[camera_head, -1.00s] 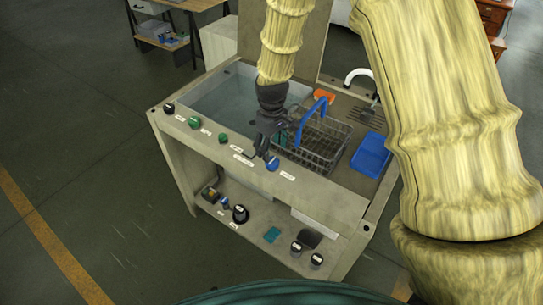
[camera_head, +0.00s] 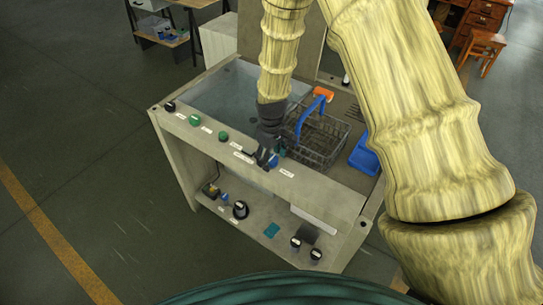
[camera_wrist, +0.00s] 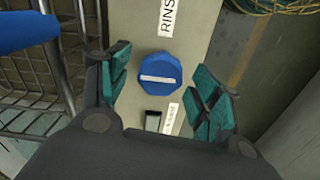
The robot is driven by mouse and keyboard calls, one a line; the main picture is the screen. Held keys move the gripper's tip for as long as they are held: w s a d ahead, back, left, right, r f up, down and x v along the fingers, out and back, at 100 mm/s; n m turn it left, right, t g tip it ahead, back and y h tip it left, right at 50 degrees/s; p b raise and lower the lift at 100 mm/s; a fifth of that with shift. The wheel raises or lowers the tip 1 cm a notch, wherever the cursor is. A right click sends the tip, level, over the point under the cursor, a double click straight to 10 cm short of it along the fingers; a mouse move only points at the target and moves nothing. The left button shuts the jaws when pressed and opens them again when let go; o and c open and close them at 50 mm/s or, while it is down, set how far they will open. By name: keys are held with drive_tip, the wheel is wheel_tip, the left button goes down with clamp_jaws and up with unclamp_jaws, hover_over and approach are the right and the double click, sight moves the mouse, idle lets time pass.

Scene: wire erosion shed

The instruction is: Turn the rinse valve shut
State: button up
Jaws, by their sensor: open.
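The rinse valve is a blue faceted knob (camera_wrist: 160,76) with a white bar across its face. In the wrist view the bar lies nearly level, across the strip that bears a label starting "RINS" (camera_wrist: 168,16). My gripper (camera_wrist: 160,85) is open, with one teal-padded finger on each side of the knob and a gap to it on both sides. In the head view my gripper (camera_head: 267,160) is at the front panel and hides most of the blue knob.
A wire basket (camera_head: 318,140) with a blue handle stands just behind the knob. A blue tray (camera_head: 364,156) lies to its right. Other knobs, one of them green (camera_head: 195,120), sit along the panel (camera_head: 320,187) to the left. A lower shelf (camera_head: 262,243) holds several small items.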

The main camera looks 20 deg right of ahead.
drive_tip(key=c, duration=1)
drive_tip(key=shift+c, duration=0.2)
drive_tip(key=shift+m, duration=0.4)
drive_tip(key=m+b, duration=0.1)
drive_tip(key=m, duration=0.2)
drive_tip(key=shift+m, duration=0.4)
drive_tip(key=m, duration=0.9)
drive_tip(key=shift+r, duration=0.1)
drive_tip(key=m, duration=0.4)
drive_tip(key=shift+m, duration=0.3)
